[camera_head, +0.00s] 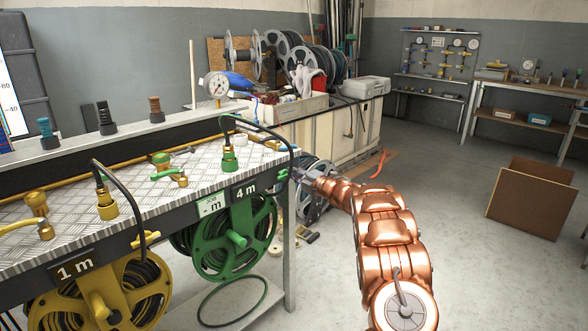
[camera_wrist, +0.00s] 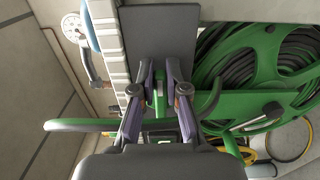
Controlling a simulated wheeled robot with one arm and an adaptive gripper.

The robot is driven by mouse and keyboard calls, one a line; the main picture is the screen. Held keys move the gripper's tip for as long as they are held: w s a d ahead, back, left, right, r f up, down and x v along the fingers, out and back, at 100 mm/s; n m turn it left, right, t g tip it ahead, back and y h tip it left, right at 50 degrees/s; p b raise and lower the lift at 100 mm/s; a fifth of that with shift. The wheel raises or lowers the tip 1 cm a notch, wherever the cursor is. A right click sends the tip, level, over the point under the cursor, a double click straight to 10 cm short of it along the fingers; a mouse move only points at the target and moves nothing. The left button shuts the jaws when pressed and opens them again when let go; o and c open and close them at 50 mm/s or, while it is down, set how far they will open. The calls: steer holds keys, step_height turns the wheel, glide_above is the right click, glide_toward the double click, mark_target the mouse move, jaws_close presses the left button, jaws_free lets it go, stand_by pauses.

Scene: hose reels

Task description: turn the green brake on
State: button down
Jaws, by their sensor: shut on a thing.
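The green hose reel (camera_head: 222,245) hangs under the right end of the bench, below a "4 m" plate (camera_head: 245,189). It also fills the right of the wrist view (camera_wrist: 238,100). The green brake (camera_head: 283,175) shows as a small green piece at the bench's right end; in the wrist view its green part (camera_wrist: 159,88) lies between my fingers. My gripper (camera_head: 302,173) reaches the bench end from the right; in the wrist view (camera_wrist: 160,90) its two fingers are closed on the green part. Its exact position is partly hidden by the fingers.
The tread-plate bench (camera_head: 130,185) carries brass and green valves. A yellow reel (camera_head: 100,298) hangs at the lower left. A dark hose (camera_head: 291,145) arches near my gripper. Open floor (camera_head: 470,260) lies to the right, with a brown board (camera_head: 530,197).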

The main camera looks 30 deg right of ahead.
steer(key=shift+w+a+f, duration=0.15)
steer(key=shift+a+f, duration=0.2)
steer(key=shift+a, duration=0.35)
steer(key=c, duration=1.2)
jaws_free()
steer(key=shift+r, duration=0.1)
steer(key=shift+o, duration=0.6)
steer(key=shift+d+r, duration=0.15)
steer(key=shift+d, duration=0.3)
steer(key=shift+s, duration=0.2)
steer(key=v, duration=1.1)
steer(key=shift+s, duration=0.4)
steer(key=shift+d, duration=0.15)
